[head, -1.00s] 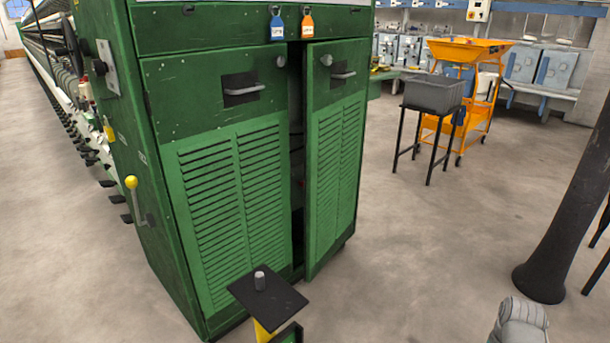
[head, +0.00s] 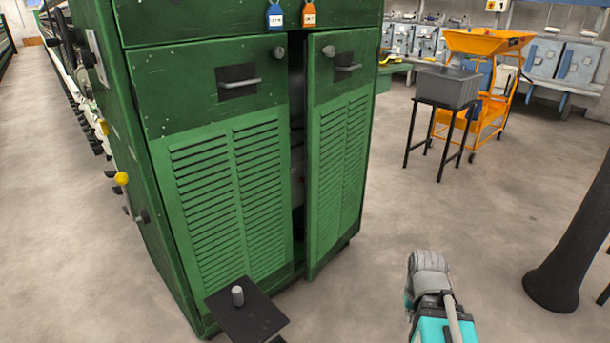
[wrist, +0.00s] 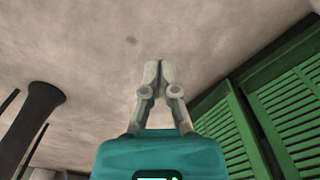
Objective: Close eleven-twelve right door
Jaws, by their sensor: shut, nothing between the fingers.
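The green cabinet's right door (head: 338,155) stands slightly ajar, with a dark gap between it and the left door (head: 218,180). It has a louvred panel, a recessed handle (head: 348,68) and a round knob near its top left corner. In the wrist view the louvred green doors (wrist: 285,110) show at the right edge. My gripper (wrist: 160,64) is shut and empty in the wrist view, over bare floor and apart from the door. In the head view my arm's end shows at the bottom, right of the cabinet; its fingertips cannot be made out there.
A dark pillar (head: 572,225) stands at the right. A grey bin (head: 448,87) on a black stand and an orange cart (head: 487,95) are behind. A small black plate (head: 245,312) on a stand is before the left door.

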